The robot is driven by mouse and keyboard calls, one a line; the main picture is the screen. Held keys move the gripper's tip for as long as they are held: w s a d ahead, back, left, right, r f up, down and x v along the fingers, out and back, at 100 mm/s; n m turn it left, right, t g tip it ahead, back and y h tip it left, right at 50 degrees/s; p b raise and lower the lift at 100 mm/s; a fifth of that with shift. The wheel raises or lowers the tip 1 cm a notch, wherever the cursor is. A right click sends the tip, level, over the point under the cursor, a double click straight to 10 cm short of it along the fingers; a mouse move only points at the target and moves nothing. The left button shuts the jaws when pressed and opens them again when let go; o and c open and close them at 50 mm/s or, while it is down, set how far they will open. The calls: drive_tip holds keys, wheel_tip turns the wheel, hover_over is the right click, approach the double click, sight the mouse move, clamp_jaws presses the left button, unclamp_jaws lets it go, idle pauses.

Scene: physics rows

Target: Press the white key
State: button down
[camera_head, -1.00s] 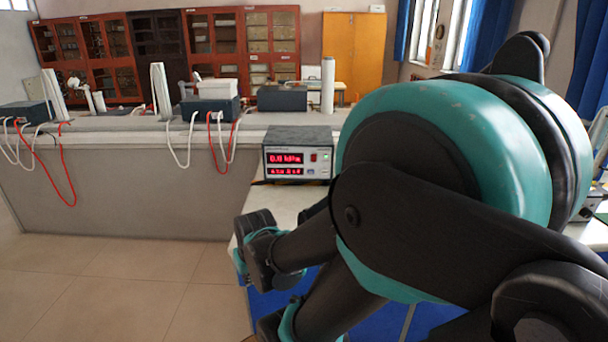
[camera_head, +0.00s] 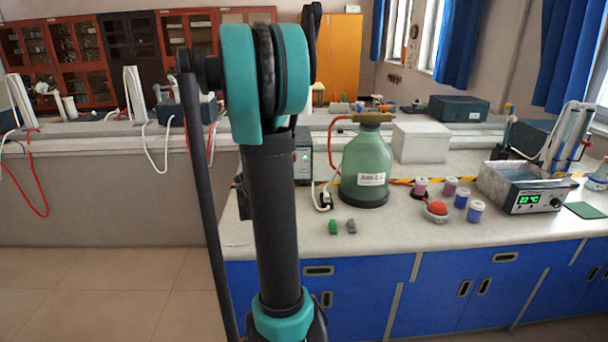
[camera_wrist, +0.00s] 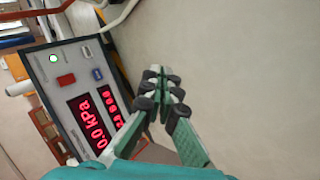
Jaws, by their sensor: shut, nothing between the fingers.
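The grey pressure meter (camera_wrist: 75,95) fills the left of the wrist view, tilted in the picture. Its red display (camera_wrist: 92,122) reads 0.0 kPa. In the head view my arm hides most of the meter (camera_head: 303,155); my gripper is hidden there.
A green bottle (camera_head: 364,165) stands on the bench right of the meter, with a green block (camera_head: 333,227) and a grey block (camera_head: 351,227) before it. A white box (camera_head: 421,143), several small jars and a metal bath (camera_head: 525,187) stand farther right.

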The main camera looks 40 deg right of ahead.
drive_tip(key=w+d+h, duration=0.1)
drive_tip(key=d, duration=0.3)
drive_tip(key=w+d+n+h, duration=0.1)
drive_tip(key=d, duration=0.3)
drive_tip(key=w+d+n+h, duration=0.1)
drive_tip(key=w+d, duration=0.1)
drive_tip(key=d, duration=0.3)
drive_tip(key=shift+w+d, duration=0.75)
drive_tip(key=shift+w, duration=0.5)
drive_tip(key=shift+w+d, duration=0.8)
drive_tip(key=shift+w, duration=0.5)
drive_tip(key=shift+w+d, duration=0.75)
drive_tip(key=shift+w, duration=0.5)
drive_tip(key=shift+w+d, duration=0.2)
drive_tip(key=shift+w, duration=0.15)
drive_tip(key=shift+w+d, duration=0.15)
drive_tip(key=shift+w, duration=0.15)
drive_tip(key=shift+w+d+r, duration=0.1)
drive_tip(key=shift+w+d, duration=0.05)
drive_tip(key=shift+w, duration=0.2)
